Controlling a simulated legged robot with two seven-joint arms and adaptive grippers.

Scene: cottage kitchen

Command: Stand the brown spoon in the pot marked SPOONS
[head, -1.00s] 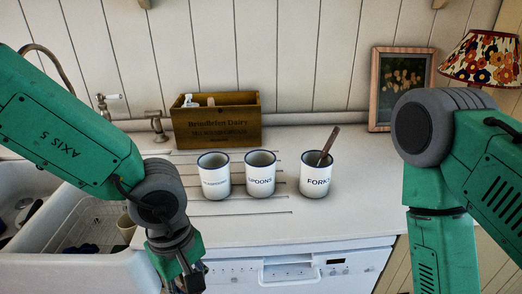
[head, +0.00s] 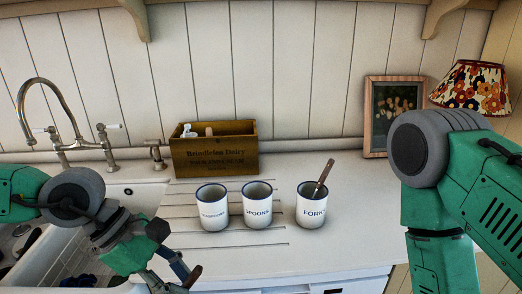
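The pot marked SPOONS (head: 257,206) is a white enamel mug with a dark rim, upright in the middle of a row of three on the counter. No utensil shows above its rim. My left gripper (head: 181,276) is low at the bottom edge, in front of and left of the pots. A small dark-brown piece (head: 194,275) shows at its fingertips; it may be part of the brown spoon, but most of it is hidden or out of frame. I cannot tell whether the fingers are closed on it. My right gripper is out of view.
The FORKS pot (head: 311,207) holds a brown-handled utensil leaning right. Another labelled pot (head: 212,210) stands left of SPOONS. A wooden crate (head: 215,155) stands behind them. A sink with taps is at left; a framed picture (head: 392,112) and lamp (head: 474,88) are at right.

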